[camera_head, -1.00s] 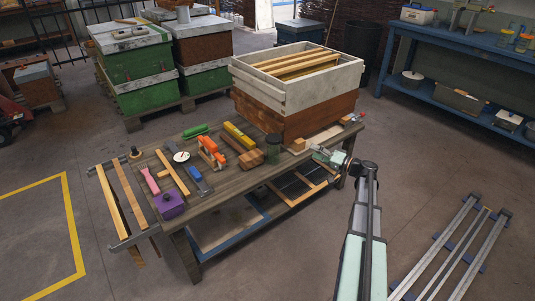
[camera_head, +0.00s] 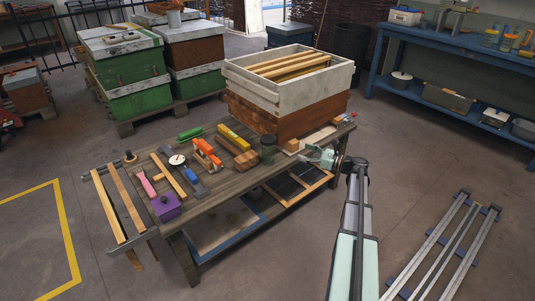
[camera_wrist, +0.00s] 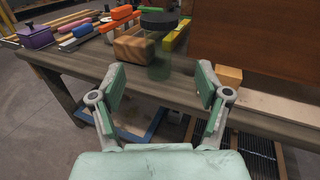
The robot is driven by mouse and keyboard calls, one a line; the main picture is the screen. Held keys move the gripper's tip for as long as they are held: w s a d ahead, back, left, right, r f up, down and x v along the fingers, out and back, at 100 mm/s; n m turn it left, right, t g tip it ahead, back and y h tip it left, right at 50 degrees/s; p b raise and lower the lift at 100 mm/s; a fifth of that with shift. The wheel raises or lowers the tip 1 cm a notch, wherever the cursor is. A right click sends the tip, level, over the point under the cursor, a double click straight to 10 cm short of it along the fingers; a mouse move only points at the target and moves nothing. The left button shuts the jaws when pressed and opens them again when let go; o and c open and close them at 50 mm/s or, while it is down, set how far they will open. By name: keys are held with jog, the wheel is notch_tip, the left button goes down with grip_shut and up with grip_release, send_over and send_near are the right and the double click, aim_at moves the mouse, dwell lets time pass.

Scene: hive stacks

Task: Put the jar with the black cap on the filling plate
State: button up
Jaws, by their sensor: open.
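The jar with the black cap (camera_head: 268,149) stands upright on the wooden workbench, beside a wooden block and in front of the hive. In the wrist view its dark cap (camera_wrist: 160,19) and greenish clear body (camera_wrist: 160,58) show ahead, between the lines of my fingers. My gripper (camera_wrist: 161,84) is open and empty, apart from the jar on its near side. In the head view my gripper (camera_head: 309,155) is at the bench's right part, right of the jar. I cannot make out the filling plate for certain; a stand with jars is on the blue bench (camera_head: 440,39).
A large hive box (camera_head: 290,115) stands just behind the jar. A small wooden block (camera_head: 292,146) sits between jar and gripper. Several tools, a purple box (camera_head: 166,207) and an orange tool (camera_head: 207,155) fill the bench's left. Floor rails (camera_head: 440,245) lie at right.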

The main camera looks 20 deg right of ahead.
aim_at(268, 141)
jog(key=shift+m, duration=0.3)
jog(key=shift+b+x, duration=1.85)
jog(key=shift+x, duration=6.85)
jog(key=shift+s+a, duration=0.1)
grip_shut()
jog(key=shift+r, duration=0.15)
